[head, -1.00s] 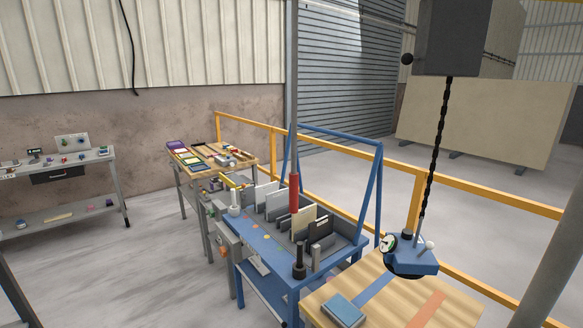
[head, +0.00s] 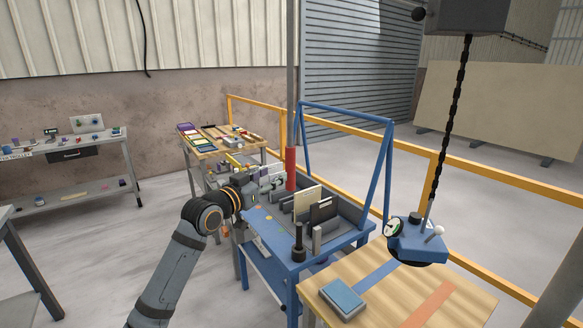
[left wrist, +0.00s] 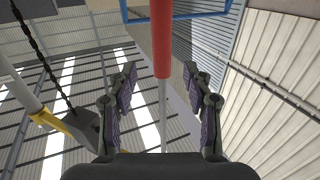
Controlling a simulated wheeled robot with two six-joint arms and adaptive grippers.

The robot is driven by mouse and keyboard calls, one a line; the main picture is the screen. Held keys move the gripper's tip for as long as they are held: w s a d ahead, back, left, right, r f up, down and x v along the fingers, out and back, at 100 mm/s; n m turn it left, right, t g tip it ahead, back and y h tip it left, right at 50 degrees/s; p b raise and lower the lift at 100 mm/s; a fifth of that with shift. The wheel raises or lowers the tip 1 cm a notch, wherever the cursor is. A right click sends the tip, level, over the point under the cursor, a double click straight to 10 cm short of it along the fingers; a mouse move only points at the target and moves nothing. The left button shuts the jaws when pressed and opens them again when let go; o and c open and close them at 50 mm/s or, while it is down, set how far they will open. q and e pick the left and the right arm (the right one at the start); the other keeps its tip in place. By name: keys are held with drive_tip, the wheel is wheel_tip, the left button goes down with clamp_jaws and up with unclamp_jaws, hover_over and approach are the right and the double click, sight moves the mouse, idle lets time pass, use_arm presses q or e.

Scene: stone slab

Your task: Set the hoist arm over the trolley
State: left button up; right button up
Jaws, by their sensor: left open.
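A red sleeve (head: 291,168) hangs upright on a thin grey pole (head: 292,70) behind the blue trolley (head: 262,238). My left gripper (head: 280,176) is open beside the red sleeve, above the trolley's far left part. In the left wrist view the red sleeve (left wrist: 161,38) shows between the two open fingers (left wrist: 160,75); contact cannot be told. The grey hoist box (head: 468,14) is at top right. Its black chain (head: 450,120) carries a blue lifting head (head: 417,243) with a gauge, over the wooden bench, right of the trolley. My right gripper is not in view.
The trolley holds upright slabs (head: 307,200) and has a blue frame (head: 387,170). A blue block (head: 343,299) lies on the wooden bench (head: 455,300). A yellow rail (head: 480,171) runs behind. Another bench (head: 207,153) stands at the back. The floor at left is mostly clear.

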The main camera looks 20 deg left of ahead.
sight(288, 165)
use_arm(q)
drive_tip(key=p+x, duration=0.3)
drive_tip(key=x, duration=0.6)
drive_tip(key=shift+w+a, duration=0.1)
drive_tip(key=shift+w, duration=0.1)
drive_tip(key=shift+w+f, duration=0.15)
drive_tip(key=shift+w, duration=0.45)
clamp_jaws()
